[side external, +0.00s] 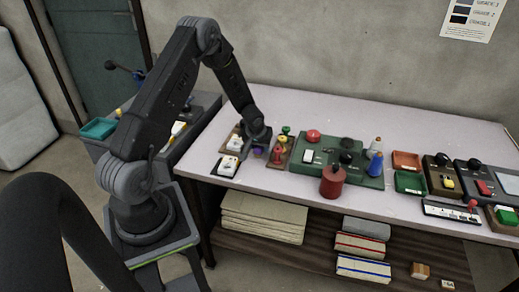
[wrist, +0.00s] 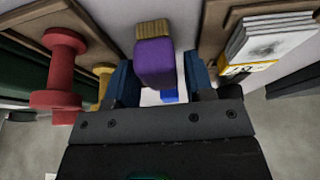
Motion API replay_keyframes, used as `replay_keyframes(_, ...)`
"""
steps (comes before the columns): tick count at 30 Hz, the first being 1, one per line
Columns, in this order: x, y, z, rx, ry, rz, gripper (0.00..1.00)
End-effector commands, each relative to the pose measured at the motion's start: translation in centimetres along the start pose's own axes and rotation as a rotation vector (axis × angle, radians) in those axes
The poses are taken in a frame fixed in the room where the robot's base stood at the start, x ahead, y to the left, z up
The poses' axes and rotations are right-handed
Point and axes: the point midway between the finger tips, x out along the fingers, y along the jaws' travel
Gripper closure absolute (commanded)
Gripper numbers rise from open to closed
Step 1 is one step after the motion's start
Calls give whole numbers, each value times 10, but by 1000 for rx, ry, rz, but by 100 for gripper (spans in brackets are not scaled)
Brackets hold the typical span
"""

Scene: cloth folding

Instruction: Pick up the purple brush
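The purple brush (wrist: 154,62) has a purple block body with a tan bristle end (wrist: 152,29). In the wrist view it lies between the two blue fingers of my gripper (wrist: 160,84). The fingers stand apart, with a pale gap showing between the brush and the right finger. The left finger is close beside the brush; I cannot tell if it touches. In the side view my gripper (side external: 257,141) is low over the table's left part, and a bit of purple shows just below it. A small blue patch (wrist: 169,96) shows beneath the brush.
A red spool-shaped piece (wrist: 62,75) and a yellow one (wrist: 103,82) stand left of the fingers in the wrist view. A tray with white cards (wrist: 270,40) lies to the right. The green board (side external: 340,172) and red canister (side external: 332,182) stand farther right on the table (side external: 290,105).

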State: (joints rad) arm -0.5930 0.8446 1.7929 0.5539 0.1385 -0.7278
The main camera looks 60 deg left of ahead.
Motion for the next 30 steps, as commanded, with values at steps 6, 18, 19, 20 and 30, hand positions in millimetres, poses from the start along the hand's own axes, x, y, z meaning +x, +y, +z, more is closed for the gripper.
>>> replay_keyframes(6, 0, 0, 0, 0, 0, 0, 73)
replay_keyframes(18, -1, 0, 0, 0, 1, 0, 90)
replay_keyframes(19, -1, 0, 0, 0, 1, 0, 90)
replay_keyframes(20, -1, 0, -1, 0, 1, 0, 90)
replay_keyframes(30, -33, 0, -15, -2, 5, 0, 90)
